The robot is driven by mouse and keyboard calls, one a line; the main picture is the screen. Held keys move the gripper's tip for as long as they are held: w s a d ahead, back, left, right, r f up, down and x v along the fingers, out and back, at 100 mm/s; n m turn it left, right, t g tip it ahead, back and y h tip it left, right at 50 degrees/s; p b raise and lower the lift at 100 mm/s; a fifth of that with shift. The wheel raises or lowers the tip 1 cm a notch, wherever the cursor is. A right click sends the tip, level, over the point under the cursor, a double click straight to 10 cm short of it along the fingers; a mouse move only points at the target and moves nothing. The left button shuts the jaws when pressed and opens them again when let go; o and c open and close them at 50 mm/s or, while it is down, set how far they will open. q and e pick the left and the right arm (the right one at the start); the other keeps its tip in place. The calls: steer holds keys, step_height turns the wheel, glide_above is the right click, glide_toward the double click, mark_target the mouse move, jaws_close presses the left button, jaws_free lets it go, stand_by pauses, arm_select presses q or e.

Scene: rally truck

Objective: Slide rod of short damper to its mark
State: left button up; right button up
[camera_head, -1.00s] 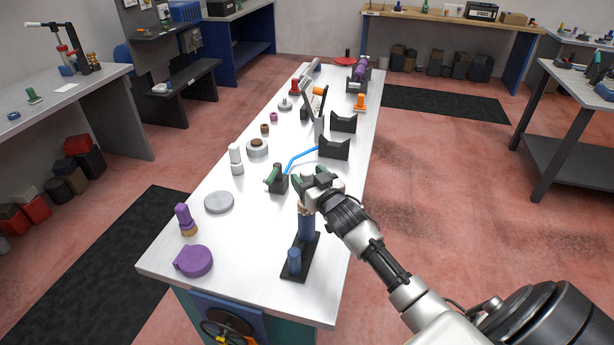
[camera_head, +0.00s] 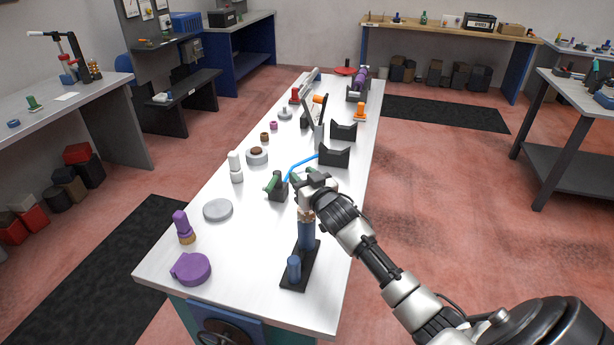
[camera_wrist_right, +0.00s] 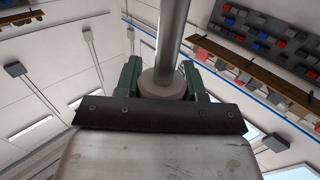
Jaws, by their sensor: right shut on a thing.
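The short damper (camera_head: 307,237) is a dark blue upright cylinder on a black base plate (camera_head: 300,272) near the bench's front right edge. A brownish collar shows at its top, just under my right gripper (camera_head: 316,184). In the right wrist view a grey rod (camera_wrist_right: 173,40) with a pale round collar (camera_wrist_right: 163,85) stands between the green fingers of my right gripper (camera_wrist_right: 160,72). The fingers are shut on the rod. In the head view the gripper hides most of the rod, and I cannot make out its mark. My left gripper is not in view.
A short blue post (camera_head: 293,268) stands on the same plate. Left of the gripper are a black block with a green piece (camera_head: 272,183) and a grey disc (camera_head: 218,210). A purple round case (camera_head: 192,268) lies front left. Black cradles (camera_head: 334,156) stand behind.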

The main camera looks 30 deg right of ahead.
steer(key=shift+f+b, duration=1.65)
steer(key=shift+f, duration=0.95)
steer(key=o, duration=1)
steer(key=shift+r, duration=0.15)
steer(key=s+b, duration=0.1)
steer(key=s, duration=1)
steer(key=shift+a+b, duration=0.4)
steer(key=shift+a, duration=0.05)
